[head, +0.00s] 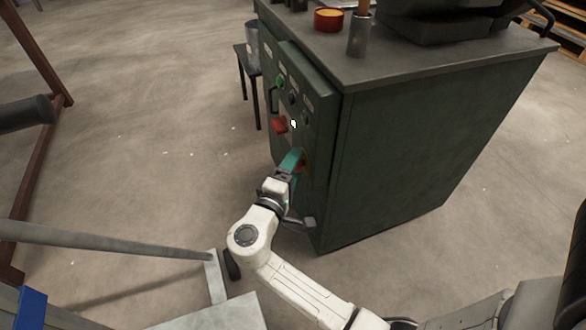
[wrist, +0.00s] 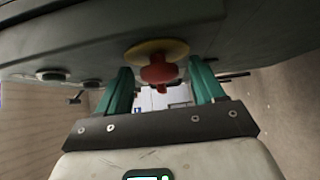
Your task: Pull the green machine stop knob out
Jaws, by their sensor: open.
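The green machine (head: 400,150) is a dark green cabinet with a control panel on its left face. The stop knob (wrist: 159,73) is a red mushroom shape on a yellow round collar (wrist: 157,50) in the wrist view. In the head view only a bit of the collar (head: 307,160) shows; my gripper mostly hides the knob. My gripper (head: 292,160) is at the lower part of the panel. Its teal fingers are open, one on each side of the knob in the wrist view (wrist: 160,80), with a gap on both sides. Contact is not visible.
Above on the panel are a red switch (head: 280,125), a green button (head: 280,82) and a black knob (head: 292,99). A red bowl (head: 329,20) and a metal cup (head: 360,38) stand on the machine's top. The floor to the left is mostly clear.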

